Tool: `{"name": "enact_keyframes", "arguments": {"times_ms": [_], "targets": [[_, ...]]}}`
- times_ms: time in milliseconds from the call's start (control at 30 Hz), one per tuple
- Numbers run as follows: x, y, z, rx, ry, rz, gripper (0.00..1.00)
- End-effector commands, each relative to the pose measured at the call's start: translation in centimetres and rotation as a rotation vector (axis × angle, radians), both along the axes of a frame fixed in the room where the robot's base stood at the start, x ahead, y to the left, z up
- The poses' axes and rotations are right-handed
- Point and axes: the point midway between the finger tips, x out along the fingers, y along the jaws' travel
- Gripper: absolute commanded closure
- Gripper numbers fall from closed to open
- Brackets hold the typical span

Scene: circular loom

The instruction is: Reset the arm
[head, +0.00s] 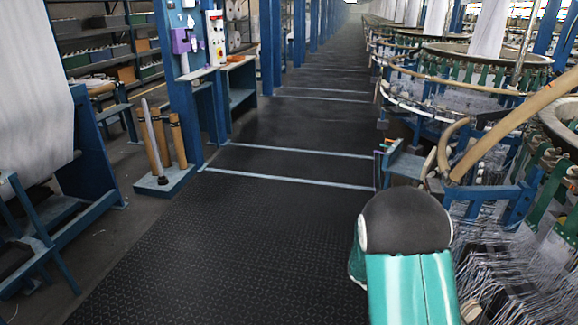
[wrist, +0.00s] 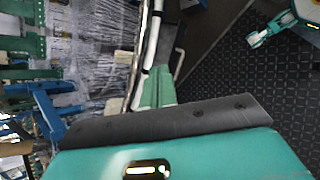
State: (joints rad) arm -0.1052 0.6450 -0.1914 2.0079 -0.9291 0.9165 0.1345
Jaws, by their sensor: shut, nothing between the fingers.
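My arm (head: 408,255) shows at the lower right of the head view as a teal link with a dark rounded joint. It stands in front of the loom's edge. In the wrist view a teal housing (wrist: 170,155) of my arm, with a dark strip and a small lit slot, fills the bottom. I see no gripper fingers in either view. I see nothing held.
A circular loom (head: 490,190) with a curved tan rail stands close on the right. A dark floor aisle (head: 270,235) runs clear ahead. On the left stand a blue post (head: 178,85), a stand with brown tubes (head: 165,180) and a white fabric roll (head: 35,100).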

Motion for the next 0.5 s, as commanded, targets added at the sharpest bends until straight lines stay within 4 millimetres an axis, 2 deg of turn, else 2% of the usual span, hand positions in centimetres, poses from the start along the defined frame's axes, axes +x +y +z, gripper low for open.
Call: {"name": "enact_keyframes", "arguments": {"times_ms": [33,100,500], "targets": [[-0.2,0.6,1.9,0.029,-0.043,-0.027,1.0],[-0.7,1.5,4.0,0.072,-0.092,-0.064,1.0],[-5.3,6.9,15.1,0.332,-0.37,-0.227,1.0]]}}
